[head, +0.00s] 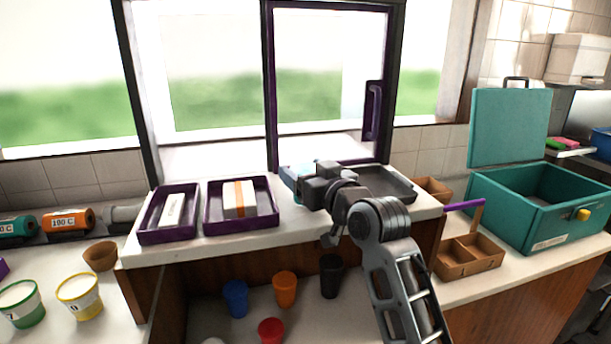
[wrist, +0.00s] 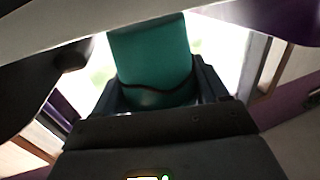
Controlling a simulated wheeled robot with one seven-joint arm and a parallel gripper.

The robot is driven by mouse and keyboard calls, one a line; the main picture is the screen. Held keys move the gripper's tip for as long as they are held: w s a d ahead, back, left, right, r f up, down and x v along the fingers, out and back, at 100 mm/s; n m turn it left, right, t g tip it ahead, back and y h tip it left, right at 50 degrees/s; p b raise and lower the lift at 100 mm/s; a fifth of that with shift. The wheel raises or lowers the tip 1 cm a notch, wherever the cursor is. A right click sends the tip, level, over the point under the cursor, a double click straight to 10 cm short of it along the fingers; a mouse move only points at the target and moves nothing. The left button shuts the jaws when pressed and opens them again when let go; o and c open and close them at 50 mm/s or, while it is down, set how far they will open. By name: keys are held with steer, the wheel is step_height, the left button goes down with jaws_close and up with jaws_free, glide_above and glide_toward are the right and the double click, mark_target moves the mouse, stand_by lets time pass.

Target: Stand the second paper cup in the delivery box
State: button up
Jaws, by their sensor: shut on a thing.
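A small brown container (head: 433,187) sits behind the raised counter's right end, partly hidden. I cannot tell which is the second paper cup.
A brown divided carrier (head: 468,256) with a purple handle stands before the teal box. Two purple trays (head: 168,235) (head: 240,225) and the dark tray (head: 395,188) line the raised counter. Several coloured cups (head: 285,288) stand below it. Two tubs (head: 20,303) (head: 80,296) are at left.

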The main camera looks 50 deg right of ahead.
steer(key=shift+f, duration=0.5)
steer(key=shift+f, duration=0.1)
steer(key=o, duration=1.1)
steer(key=b+v, duration=0.2)
steer(key=v, duration=1)
